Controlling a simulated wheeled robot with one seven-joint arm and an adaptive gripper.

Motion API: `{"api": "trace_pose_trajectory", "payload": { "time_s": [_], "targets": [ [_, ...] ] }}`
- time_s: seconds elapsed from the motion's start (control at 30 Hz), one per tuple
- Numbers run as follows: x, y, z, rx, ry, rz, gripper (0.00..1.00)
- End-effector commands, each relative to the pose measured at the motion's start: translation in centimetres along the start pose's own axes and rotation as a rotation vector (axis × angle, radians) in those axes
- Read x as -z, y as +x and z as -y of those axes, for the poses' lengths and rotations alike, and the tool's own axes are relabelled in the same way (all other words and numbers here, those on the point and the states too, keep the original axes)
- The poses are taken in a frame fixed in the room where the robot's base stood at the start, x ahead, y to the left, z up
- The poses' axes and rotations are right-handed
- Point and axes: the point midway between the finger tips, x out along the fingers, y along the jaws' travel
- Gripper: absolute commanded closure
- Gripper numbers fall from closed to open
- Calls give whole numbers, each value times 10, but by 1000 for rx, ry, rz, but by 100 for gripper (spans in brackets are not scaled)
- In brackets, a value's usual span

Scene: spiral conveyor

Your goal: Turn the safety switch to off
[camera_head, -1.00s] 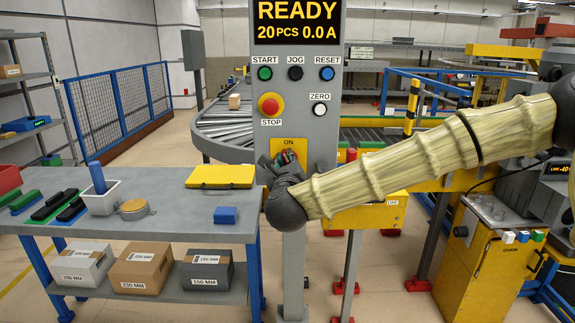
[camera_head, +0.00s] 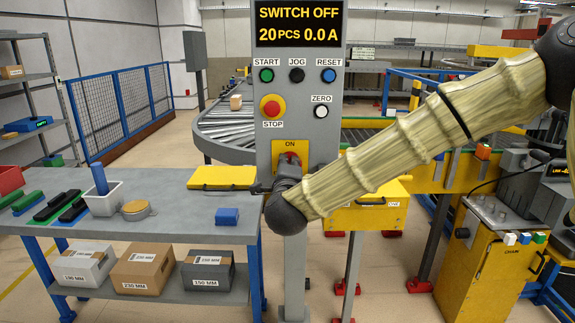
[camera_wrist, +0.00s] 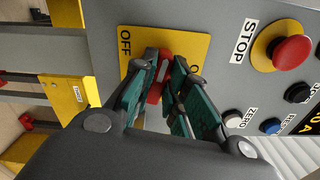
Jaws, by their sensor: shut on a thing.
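The safety switch is a red handle (camera_wrist: 165,66) on a yellow plate (camera_wrist: 195,45) marked OFF and ON. In the wrist view my gripper (camera_wrist: 162,84) has its green-padded fingers closed around the red handle, which is partly hidden between them. In the head view the yellow plate (camera_head: 304,148) shows ON at its top; a bit of red handle shows below. My wrist covers the lower part of the plate, so OFF is hidden there. The display (camera_head: 299,24) above reads "SWITCH OFF", 20 PCS and 0.0 A.
The red STOP button (camera_head: 272,107) and the START, JOG, RESET and ZERO buttons sit above the switch on the grey panel (camera_head: 295,95). A workbench (camera_head: 165,225) with a yellow case (camera_head: 222,177) stands close on the left. A yellow box (camera_head: 365,217) is at right.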

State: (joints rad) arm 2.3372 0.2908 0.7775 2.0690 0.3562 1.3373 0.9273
Motion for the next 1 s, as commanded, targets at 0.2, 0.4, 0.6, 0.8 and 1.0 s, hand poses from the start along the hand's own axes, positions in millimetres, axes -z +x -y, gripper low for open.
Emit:
{"api": "trace_pose_trajectory", "payload": {
  "time_s": [0.2,0.4,0.6,0.8,1.0],
  "targets": [
    [0,0,0,0,-126,0,100],
    [0,0,-1,0,-191,0,100],
    [0,0,-2,-1,-216,1,100],
    [0,0,-2,-1,-218,1,100],
    [0,0,-2,-2,-218,1,79]
  ]
}}
